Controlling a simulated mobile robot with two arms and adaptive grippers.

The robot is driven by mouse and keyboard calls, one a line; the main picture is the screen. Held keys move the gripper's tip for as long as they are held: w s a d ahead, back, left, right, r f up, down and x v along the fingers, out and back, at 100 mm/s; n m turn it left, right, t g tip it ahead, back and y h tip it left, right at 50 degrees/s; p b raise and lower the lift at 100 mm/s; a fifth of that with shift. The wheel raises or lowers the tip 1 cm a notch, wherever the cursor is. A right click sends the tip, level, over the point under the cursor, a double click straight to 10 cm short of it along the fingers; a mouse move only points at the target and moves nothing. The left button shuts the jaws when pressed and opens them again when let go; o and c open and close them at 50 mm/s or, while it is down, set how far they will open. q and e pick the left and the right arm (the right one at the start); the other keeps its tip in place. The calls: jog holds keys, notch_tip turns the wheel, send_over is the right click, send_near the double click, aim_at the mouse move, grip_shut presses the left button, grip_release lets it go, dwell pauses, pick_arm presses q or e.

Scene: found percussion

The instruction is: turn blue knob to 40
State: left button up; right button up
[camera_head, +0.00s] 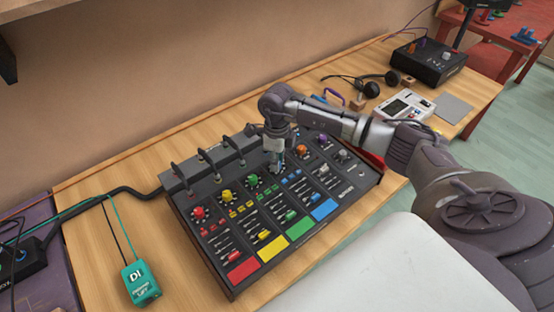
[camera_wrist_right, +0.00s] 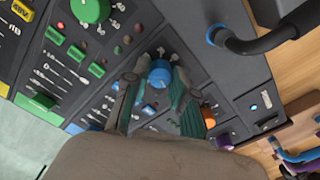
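A black mixer console (camera_head: 213,246) lies on the wooden table with a row of coloured knobs. The blue knob (camera_wrist_right: 160,73) shows in the right wrist view, between the fingertips of my right gripper (camera_wrist_right: 156,84). The fingers are apart, one on each side of the knob; I cannot tell whether they touch it. In the head view my right gripper (camera_head: 277,166) points down over the console between the green knob (camera_head: 253,180) and the orange knob (camera_head: 301,150), and hides the blue knob. The knob's scale reading is not legible. My left gripper is not in view.
Black handles or plugs (camera_head: 199,157) stand along the console's back edge. A red knob (camera_head: 198,212), yellow knob (camera_head: 227,196) and purple knob (camera_head: 322,139) share the row. A teal DI box (camera_head: 141,283) lies left; headphones (camera_head: 371,88) and a white device (camera_head: 404,106) lie right.

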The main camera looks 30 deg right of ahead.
grip_shut()
jog(key=shift+f+n+b, duration=0.1)
jog(key=shift+n+b, duration=0.7)
jog(key=shift+b, duration=0.15)
jog(key=n+b, duration=0.6)
jog(key=n, duration=0.1)
jog(key=shift+n, duration=0.3)
jog(key=shift+n+b, duration=0.95)
jog(key=shift+n, duration=0.15)
jog(key=shift+r, duration=0.2)
jog(key=o, duration=0.9)
grip_release()
